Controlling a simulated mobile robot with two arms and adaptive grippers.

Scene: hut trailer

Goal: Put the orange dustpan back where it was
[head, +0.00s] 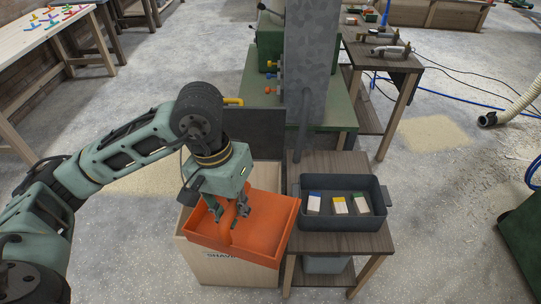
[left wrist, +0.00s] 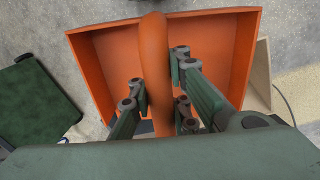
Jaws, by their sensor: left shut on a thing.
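The orange dustpan (head: 262,222) is in my left gripper (head: 231,212), over a pale wooden box (head: 225,262) with dark lettering on its front. My left gripper is shut on the dustpan's handle. In the left wrist view the handle (left wrist: 154,60) runs between the fingers (left wrist: 160,95), and the pan (left wrist: 105,50) spreads out behind it. The dustpan hides most of the box's top, and I cannot tell whether it touches the box. My right gripper is not in view.
Right of the dustpan, a small dark wooden table (head: 345,242) bears a grey tray (head: 376,218) with three small blocks in it. A grey column (head: 311,70) and a green machine (head: 259,90) stand behind. A workbench (head: 30,38) is at the back left.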

